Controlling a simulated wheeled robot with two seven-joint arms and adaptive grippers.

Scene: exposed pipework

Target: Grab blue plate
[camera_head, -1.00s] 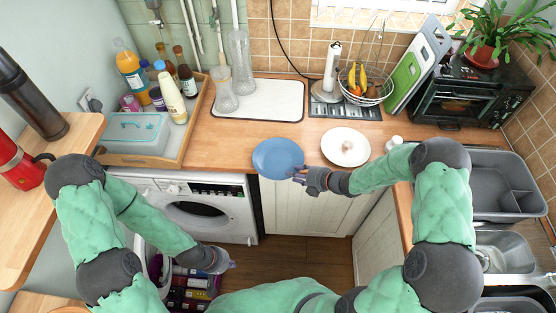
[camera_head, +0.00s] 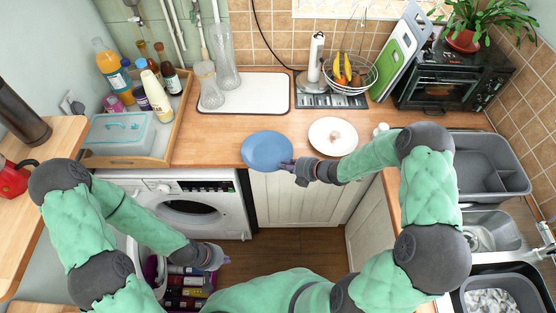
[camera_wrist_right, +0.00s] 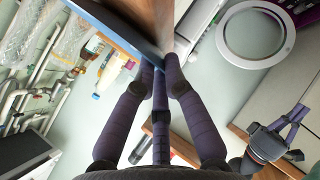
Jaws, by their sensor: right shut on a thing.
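The blue plate (camera_head: 266,151) shows at the front edge of the wooden counter, left of a white round dish. My right gripper (camera_head: 288,166) is at its right front rim. In the right wrist view the fingers (camera_wrist_right: 162,66) are shut on the rim of the plate (camera_wrist_right: 118,27), which is seen nearly edge-on. I cannot tell whether the plate touches the counter. My left gripper (camera_head: 222,258) hangs low in front of the washing machine, away from the plate, and seems empty. Its fingers are too small to judge.
The white round dish (camera_head: 333,136) with a knob stands just right of the plate. A white board (camera_head: 262,92) with glass vessels lies behind. A fruit basket (camera_head: 350,76) stands at the back. The washing machine (camera_head: 200,205) is below the counter, with its door open.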

